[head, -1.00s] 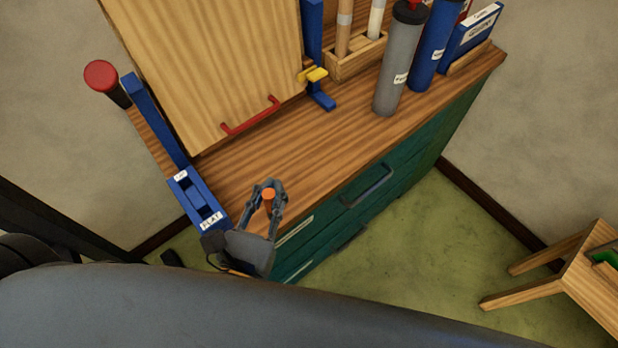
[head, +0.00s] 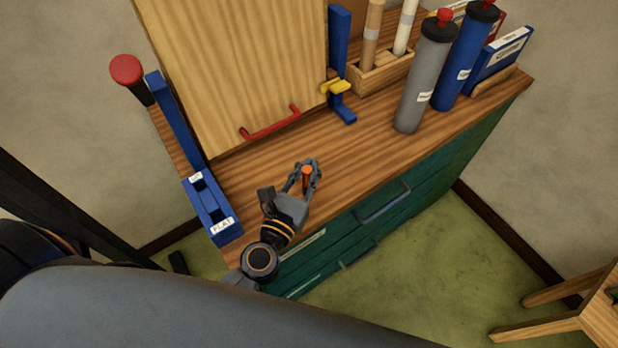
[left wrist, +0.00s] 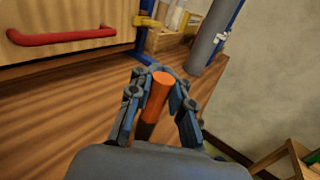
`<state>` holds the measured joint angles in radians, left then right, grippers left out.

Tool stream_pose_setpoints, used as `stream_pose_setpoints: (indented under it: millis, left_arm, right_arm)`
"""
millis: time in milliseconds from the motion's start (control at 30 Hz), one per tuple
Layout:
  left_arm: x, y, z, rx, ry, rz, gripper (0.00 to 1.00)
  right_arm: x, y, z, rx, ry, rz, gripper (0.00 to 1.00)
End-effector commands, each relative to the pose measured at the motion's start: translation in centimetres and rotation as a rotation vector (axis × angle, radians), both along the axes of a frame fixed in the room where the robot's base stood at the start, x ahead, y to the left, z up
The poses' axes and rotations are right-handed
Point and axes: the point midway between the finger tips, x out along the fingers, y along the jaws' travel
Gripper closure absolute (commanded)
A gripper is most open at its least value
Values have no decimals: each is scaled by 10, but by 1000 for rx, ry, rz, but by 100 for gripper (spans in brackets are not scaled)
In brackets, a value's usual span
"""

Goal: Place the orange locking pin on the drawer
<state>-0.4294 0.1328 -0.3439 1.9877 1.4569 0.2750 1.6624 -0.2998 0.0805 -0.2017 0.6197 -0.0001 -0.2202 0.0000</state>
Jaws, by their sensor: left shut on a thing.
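The orange locking pin (head: 306,179) is held between the fingers of my left gripper (head: 306,172). The gripper is over the front part of the wooden top of the green drawer unit (head: 415,190). In the left wrist view the pin (left wrist: 157,92) stands nearly upright between the two fingers (left wrist: 160,85), with its orange end up and a darker lower part. I cannot tell whether its lower end touches the wood. My right gripper is not in view.
A wooden panel with a red handle (head: 270,124) stands at the back, beside a blue post with a yellow clamp (head: 335,86). A blue holder marked FLAT (head: 212,208) is at the left edge. Grey (head: 424,80) and blue bottles stand at the right. The top between is clear.

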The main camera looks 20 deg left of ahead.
Motion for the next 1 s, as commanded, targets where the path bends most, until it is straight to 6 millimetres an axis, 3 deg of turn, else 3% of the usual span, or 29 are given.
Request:
stream_pose_setpoints:
  millis: [300, 733, 767, 867, 1000]
  left_arm:
    - [6, 1, -39, 0, -1, 0, 100]
    - [6, 1, -42, 0, -1, 1, 100]
    - [6, 1, -41, 0, 0, 0, 80]
    - [6, 1, -40, 0, 0, 0, 59]
    - [6, 1, -40, 0, 1, 0, 58]
  right_arm:
    - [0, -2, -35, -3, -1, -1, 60]
    - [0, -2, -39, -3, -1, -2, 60]
    - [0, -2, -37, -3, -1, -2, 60]
    - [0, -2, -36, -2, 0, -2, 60]
    - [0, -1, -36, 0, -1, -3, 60]
